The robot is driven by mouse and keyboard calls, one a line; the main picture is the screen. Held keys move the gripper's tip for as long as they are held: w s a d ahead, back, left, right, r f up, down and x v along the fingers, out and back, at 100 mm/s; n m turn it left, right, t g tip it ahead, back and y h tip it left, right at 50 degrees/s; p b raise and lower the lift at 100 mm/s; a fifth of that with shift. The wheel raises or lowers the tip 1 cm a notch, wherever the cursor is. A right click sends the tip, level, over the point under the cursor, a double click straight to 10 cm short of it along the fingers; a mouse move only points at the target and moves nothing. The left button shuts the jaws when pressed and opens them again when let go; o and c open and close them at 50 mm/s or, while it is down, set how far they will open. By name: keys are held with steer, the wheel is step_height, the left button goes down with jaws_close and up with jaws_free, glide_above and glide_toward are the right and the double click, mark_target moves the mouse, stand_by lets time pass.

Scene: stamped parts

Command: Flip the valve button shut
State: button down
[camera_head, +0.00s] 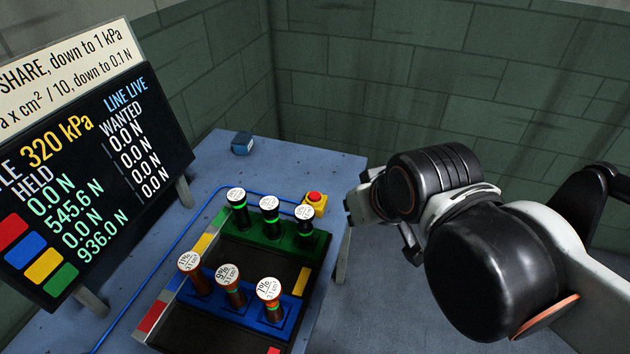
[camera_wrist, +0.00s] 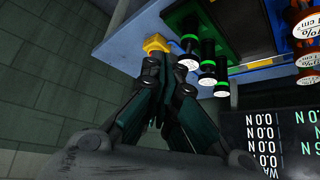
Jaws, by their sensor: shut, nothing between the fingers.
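The valve button is a red round cap on a small yellow box (camera_head: 313,203), at the right end of the table. A blue line runs from it to the left and forward.
A dark tray has a green rack (camera_head: 285,238) and a blue rack (camera_head: 250,314) holding several white-capped cylinders, close to the box. A readout board (camera_head: 90,170) shows 320 kPa and "LINE LIVE". A small dark blue block (camera_head: 242,144) sits at the table's back.

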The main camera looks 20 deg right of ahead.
steer(key=w+r+m+g+p, duration=0.3)
steer(key=w+r+m+p, duration=0.15)
steer(key=w, duration=0.75)
steer(key=m+g+p, duration=0.3)
steer(key=g+p, duration=0.1)
steer(key=p, duration=0.2)
glide_above(314, 198)
steer(key=w, duration=0.2)
step_height(314, 198, down, 6)
steer(key=r, duration=0.1)
steer(key=shift+s+d+f, duration=0.25)
steer(key=shift+d, duration=0.15)
steer(key=shift+f, duration=0.1)
steer(key=f+b, duration=0.2)
steer(key=f, duration=0.5)
steer(key=f+b, duration=0.3)
steer(key=f, duration=0.3)
steer(key=shift+w+d+f+b, duration=0.15)
steer(key=shift+w+f+b, duration=0.05)
steer(key=shift+f+b, duration=0.15)
